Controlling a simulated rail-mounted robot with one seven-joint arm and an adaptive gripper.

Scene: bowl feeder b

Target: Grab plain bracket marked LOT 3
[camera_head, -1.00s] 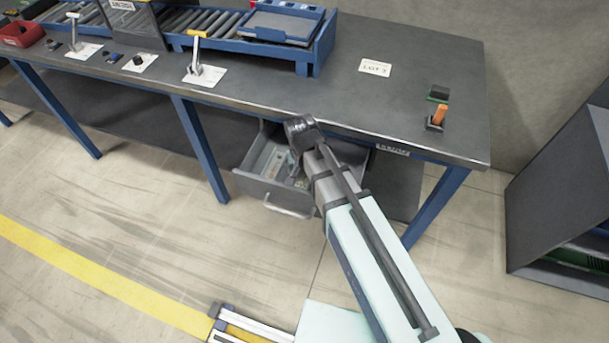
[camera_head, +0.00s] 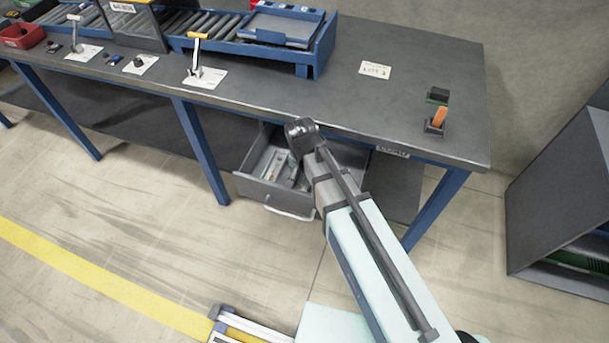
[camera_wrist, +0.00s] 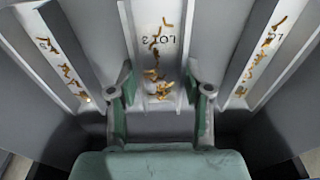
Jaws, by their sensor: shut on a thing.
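In the wrist view, three pale strips lie side by side in a grey drawer (camera_head: 268,192). The middle strip, a bracket (camera_wrist: 160,45), carries dark upside-down lettering that seems to read LOT 3, with orange-brown flecks over it. The left strip (camera_wrist: 62,60) and right strip (camera_wrist: 262,55) have similar flecks and partly readable marks. My gripper (camera_wrist: 161,92) has one finger on each side of the middle bracket's near end and is shut on it. In the head view, my wrist is over the open drawer, and my arm hides the fingers and part of the contents.
The drawer hangs open under the bench top (camera_head: 430,70), with its walls close around my gripper. A LOT 3 card (camera_head: 375,69) lies on the bench. An orange-handled switch (camera_head: 437,120) stands near the right edge. A dark cabinet (camera_head: 560,190) stands at right.

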